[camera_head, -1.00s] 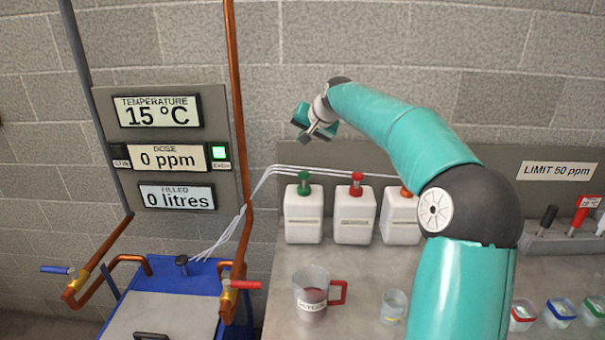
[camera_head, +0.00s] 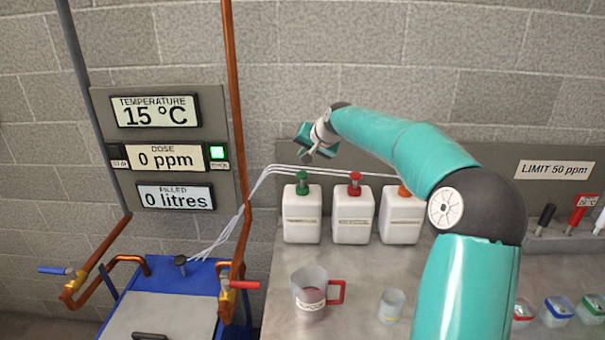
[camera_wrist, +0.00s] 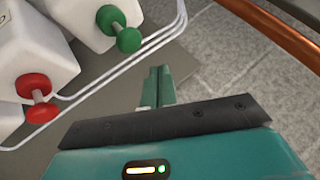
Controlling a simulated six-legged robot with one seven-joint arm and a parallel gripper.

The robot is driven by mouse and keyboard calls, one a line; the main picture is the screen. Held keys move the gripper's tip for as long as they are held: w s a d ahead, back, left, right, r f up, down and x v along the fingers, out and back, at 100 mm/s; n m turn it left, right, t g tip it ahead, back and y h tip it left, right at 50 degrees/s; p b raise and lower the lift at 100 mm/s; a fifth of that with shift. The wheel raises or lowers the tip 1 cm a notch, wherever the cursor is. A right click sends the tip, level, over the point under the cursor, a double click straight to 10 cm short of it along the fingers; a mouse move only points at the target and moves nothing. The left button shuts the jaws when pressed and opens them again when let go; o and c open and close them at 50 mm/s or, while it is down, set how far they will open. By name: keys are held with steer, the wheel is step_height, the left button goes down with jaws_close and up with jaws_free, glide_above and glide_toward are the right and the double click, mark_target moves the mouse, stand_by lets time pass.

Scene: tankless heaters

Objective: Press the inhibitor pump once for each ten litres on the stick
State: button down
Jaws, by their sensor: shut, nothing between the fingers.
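Three white jugs with pump tops stand in a row on the grey bench: a green-topped jug (camera_head: 302,222), a red-topped jug (camera_head: 353,220) and an orange-topped jug (camera_head: 402,218). Their labels are too small to read, so I cannot tell which is the inhibitor. A black knob (camera_head: 181,261) stands on the blue tank (camera_head: 205,270); whether it belongs to the stick I cannot tell. My gripper (camera_head: 307,153) is shut and empty, above the green-topped jug and touching nothing. In the wrist view my gripper (camera_wrist: 158,88) points past the green pump head (camera_wrist: 128,38) and the red pump head (camera_wrist: 40,108).
The display panel (camera_head: 160,140) reads 15 °C, 0 ppm and 0 litres, with a lit green button (camera_head: 217,153). A jug with a red handle (camera_head: 311,292) and a small beaker (camera_head: 391,306) stand in front. Thin white tubes (camera_head: 262,178) run behind the pumps. A sign (camera_head: 553,169) says LIMIT 50 ppm.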

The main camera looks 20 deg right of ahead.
mark_target(303, 174)
steer(key=shift+f, duration=1.6)
steer(key=shift+f, duration=0.1)
stand_by(0.7)
steer(key=shift+f, duration=0.3)
steer(key=shift+f, duration=1.35)
stand_by(1.3)
stand_by(0.3)
steer(key=shift+r, duration=1.75)
steer(key=shift+r, duration=0.1)
steer(key=shift+r, duration=2.45)
